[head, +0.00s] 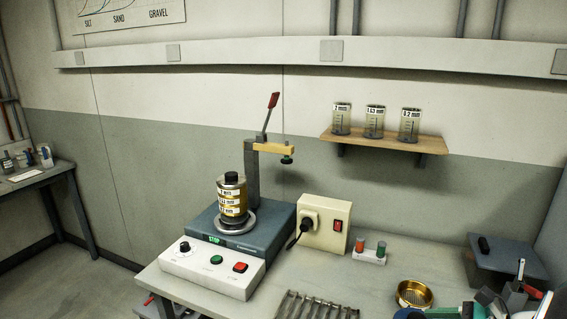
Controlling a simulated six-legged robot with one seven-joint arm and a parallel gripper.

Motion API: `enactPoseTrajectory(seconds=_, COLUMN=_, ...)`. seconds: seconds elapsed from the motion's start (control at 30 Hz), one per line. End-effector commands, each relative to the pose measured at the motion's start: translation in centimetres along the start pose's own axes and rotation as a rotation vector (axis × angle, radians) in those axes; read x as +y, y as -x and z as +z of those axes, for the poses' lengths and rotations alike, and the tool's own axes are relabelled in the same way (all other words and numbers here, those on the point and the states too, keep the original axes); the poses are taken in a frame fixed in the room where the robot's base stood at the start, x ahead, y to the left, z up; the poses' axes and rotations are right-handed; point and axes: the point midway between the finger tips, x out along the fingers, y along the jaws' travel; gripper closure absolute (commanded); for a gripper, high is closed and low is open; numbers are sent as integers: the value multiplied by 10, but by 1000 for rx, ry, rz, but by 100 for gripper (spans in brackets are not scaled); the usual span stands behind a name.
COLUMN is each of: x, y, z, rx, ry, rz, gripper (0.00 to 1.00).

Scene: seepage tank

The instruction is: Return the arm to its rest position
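My arm and gripper do not show clearly in the head view, so I cannot see the arm's pose or whether the gripper holds anything. On the bench stands a sieve shaker (232,228) with a stack of labelled brass sieves (232,198) upright on its round plate. A post with a yellow crossbar (274,148) and a raised red-handled lever (271,108) rises behind the stack. The white control box (211,269) in front has a black knob, a green button and a red button.
A beige socket box (323,226) stands right of the shaker. A brass sieve pan (414,294), a small rack with red and green tops (369,250), a metal ribbed tray (316,306) and cluttered tools (515,296) lie rightward. A wall shelf (385,141) holds three beakers. Floor shows at left.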

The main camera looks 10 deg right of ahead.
Motion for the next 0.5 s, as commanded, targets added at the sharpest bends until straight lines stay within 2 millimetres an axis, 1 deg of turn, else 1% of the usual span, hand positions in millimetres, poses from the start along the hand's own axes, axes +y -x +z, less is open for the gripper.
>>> enactPoseTrajectory(seconds=0.03, x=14, y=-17, z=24, rx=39, ry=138, rz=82, gripper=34)
enactPoseTrajectory(seconds=0.1, x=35, y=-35, z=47, rx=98, ry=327, rz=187, gripper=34)
enactPoseTrajectory(seconds=0.17, x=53, y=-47, z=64, rx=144, ry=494, rz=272, gripper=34)
enactPoseTrajectory(seconds=0.2, x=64, y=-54, z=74, rx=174, ry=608, rz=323, gripper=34)
enactPoseTrajectory(seconds=0.27, x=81, y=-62, z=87, rx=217, ry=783, rz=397, gripper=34)
enactPoseTrajectory(seconds=0.33, x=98, y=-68, z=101, rx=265, ry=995, rz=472, gripper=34)
enactPoseTrajectory(seconds=0.47, x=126, y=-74, z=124, rx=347, ry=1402, rz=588, gripper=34)
enactPoseTrajectory(seconds=0.5, x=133, y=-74, z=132, rx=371, ry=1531, rz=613, gripper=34)
